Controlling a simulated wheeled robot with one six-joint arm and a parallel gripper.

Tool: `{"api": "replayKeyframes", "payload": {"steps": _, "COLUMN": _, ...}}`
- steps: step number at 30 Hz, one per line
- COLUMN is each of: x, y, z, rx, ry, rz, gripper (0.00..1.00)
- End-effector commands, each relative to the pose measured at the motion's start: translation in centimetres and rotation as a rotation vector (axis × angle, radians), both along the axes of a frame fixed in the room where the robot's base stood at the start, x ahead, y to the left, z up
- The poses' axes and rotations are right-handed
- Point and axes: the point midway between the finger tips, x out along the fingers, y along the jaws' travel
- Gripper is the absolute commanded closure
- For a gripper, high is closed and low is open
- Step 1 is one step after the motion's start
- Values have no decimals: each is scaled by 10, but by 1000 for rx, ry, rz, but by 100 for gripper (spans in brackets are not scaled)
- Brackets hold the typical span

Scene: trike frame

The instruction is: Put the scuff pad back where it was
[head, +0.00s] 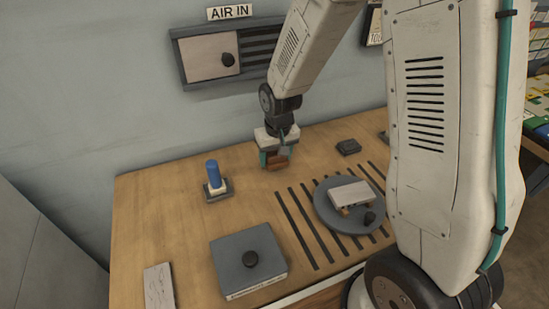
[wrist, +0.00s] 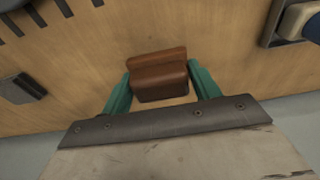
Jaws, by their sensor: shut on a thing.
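The scuff pad, a reddish-brown block (head: 278,163), is between the teal fingers of my gripper (head: 273,157) at the back of the wooden bench. In the wrist view the pad (wrist: 159,75) shows clearly, with a teal finger of my gripper (wrist: 161,90) against each side. My gripper is shut on it. The pad is low over bare wood; I cannot tell whether it touches the bench.
On the bench (head: 150,215), a blue-topped post (head: 212,175) stands left of my gripper and a small dark block (head: 348,146) lies right. A round grey plate (head: 326,212) carries a pale block (head: 351,194). A grey box with a black knob (head: 249,264) sits in front.

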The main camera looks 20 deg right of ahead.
Motion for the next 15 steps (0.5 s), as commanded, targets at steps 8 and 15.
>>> {"api": "replayKeyframes", "payload": {"steps": 8, "x": -2, "y": -6, "z": -24, "rx": 0, "ry": 4, "rz": -7, "gripper": 64}}
{"api": "replayKeyframes", "payload": {"steps": 15, "x": -2, "y": -4, "z": -27, "rx": 0, "ry": 5, "rz": -6, "gripper": 64}}
